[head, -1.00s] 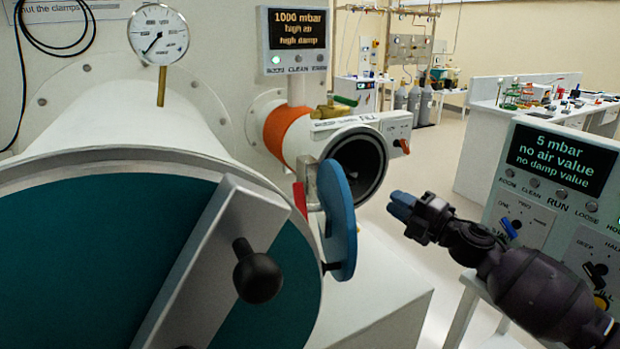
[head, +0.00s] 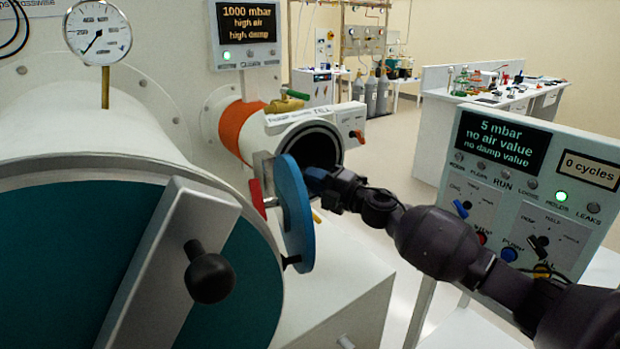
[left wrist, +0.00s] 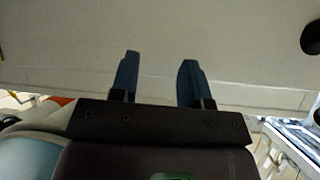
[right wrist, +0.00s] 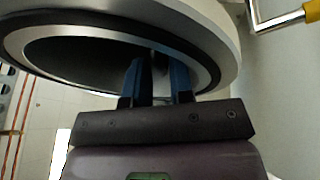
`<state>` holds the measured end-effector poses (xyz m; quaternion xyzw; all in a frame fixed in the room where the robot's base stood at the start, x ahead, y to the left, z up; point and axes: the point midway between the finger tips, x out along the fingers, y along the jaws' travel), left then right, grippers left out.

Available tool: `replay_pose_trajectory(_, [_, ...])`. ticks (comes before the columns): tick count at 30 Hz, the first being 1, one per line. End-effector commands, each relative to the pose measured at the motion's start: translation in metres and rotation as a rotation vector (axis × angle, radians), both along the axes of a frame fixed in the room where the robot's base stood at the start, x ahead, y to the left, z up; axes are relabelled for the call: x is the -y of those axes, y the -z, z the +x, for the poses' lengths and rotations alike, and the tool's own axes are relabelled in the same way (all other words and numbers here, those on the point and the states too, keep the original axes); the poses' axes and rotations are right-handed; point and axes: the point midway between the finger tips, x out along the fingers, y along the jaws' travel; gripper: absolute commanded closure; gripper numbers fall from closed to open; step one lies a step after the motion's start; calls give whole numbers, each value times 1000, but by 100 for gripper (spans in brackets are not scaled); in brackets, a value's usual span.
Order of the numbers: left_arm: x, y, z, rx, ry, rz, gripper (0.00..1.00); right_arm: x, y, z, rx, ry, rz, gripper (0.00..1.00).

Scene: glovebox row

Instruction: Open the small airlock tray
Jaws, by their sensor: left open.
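The small airlock (head: 262,130) is a white cylinder with an orange band, left of centre in the head view. Its round blue door (head: 294,215) stands swung open. My right gripper (head: 316,178) is at its dark mouth, behind the door's right edge. In the right wrist view the blue fingers (right wrist: 158,75) reach past the airlock's rim (right wrist: 215,45), with a gap between them. The tray inside is too dark to make out, and I cannot tell whether the fingers touch it. My left gripper (left wrist: 158,78) is open and empty before a pale surface.
The big teal airlock door (head: 80,260) with a grey bar and black knob (head: 210,278) fills the left front. A control panel (head: 520,190) stands at right, close to my right arm. A yellow-ended metal bar (right wrist: 285,18) shows in the right wrist view.

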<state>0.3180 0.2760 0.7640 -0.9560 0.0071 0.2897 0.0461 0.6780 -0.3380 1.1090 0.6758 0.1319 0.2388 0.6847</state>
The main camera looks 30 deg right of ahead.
Motion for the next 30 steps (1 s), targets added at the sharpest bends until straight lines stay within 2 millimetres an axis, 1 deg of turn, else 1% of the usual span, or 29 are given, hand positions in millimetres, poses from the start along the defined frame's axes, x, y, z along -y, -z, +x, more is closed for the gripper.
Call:
replay_pose_trajectory(1, [0,0,0,-1,0,0,57,-2,-1,4,1,0,1,78])
replay_pose_trajectory(5, [0,0,-2,-3,-2,0,57,-5,-2,8,0,1,0,78])
replay_pose_trajectory(14, [-1,1,-3,-6,-2,0,57,-5,-2,9,0,1,0,78])
replay_pose_trajectory(18, [-1,1,-3,-6,-2,0,57,-5,-2,9,0,1,0,100])
replay_pose_trajectory(26, [-1,0,-2,-3,-2,0,57,-5,-2,9,0,1,2,100])
replay_pose_trajectory(30, [0,-4,0,2,-1,0,57,-4,-3,5,-1,1,2,100])
